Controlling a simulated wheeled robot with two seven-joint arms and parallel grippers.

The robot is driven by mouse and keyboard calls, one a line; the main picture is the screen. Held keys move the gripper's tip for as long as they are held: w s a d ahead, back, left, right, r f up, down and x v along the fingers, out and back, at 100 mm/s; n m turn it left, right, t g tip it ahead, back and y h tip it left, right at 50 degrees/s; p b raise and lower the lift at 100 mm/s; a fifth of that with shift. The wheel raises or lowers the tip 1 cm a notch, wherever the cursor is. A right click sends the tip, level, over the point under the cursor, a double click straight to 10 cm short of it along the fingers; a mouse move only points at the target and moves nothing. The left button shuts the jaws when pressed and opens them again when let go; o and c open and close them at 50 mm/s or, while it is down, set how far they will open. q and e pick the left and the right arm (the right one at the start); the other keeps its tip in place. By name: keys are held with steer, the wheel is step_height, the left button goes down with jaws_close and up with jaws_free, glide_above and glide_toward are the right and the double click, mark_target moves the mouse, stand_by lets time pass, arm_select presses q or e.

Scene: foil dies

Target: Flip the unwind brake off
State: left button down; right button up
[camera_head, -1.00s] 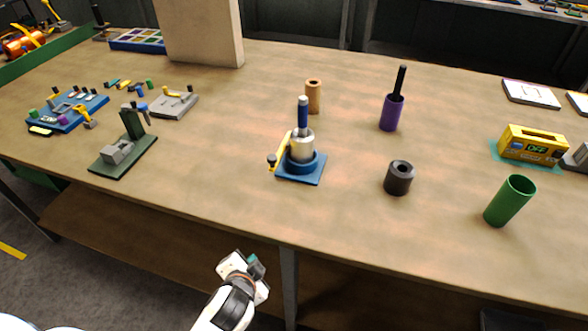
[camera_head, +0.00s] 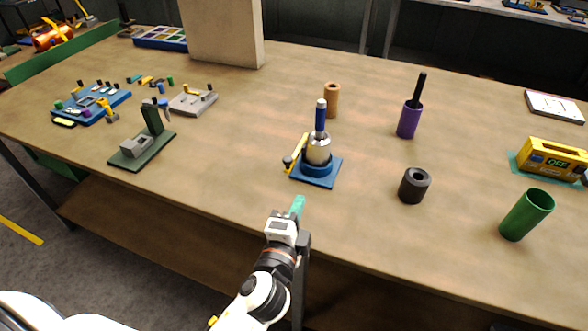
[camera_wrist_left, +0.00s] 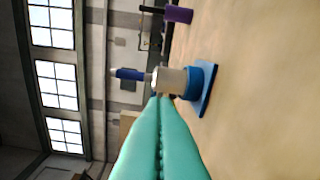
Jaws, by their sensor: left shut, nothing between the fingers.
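The unwind stand (camera_head: 316,168) has a blue base, a silver roll and an upright blue spindle, and stands mid-table in the head view. Its brake seems to be the yellow lever (camera_head: 296,153) with a dark knob, tilted on the stand's left side. My left gripper (camera_head: 298,207) has teal fingers, shut and empty, at the table's front edge, short of the stand and apart from it. In the left wrist view the closed fingers (camera_wrist_left: 160,140) point towards the stand (camera_wrist_left: 196,82), which appears sideways; the yellow lever is not visible there. My right gripper is not in view.
Right of the stand are a black ring (camera_head: 414,186), a purple cylinder (camera_head: 409,120) with a dark rod, a green cup (camera_head: 526,214) and a yellow box (camera_head: 552,158) reading OFF. A tan cylinder (camera_head: 332,100) stands behind. A green fixture (camera_head: 142,148) is left. Table between gripper and stand is clear.

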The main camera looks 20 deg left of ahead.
arm_select(q)
steer(key=shift+w, duration=0.1)
steer(key=w+a+f+p, duration=0.1)
steer(key=w+a+p, duration=0.2)
steer(key=w, duration=0.7)
steer(key=shift+w+a, duration=0.25)
steer(key=shift+a, duration=0.45)
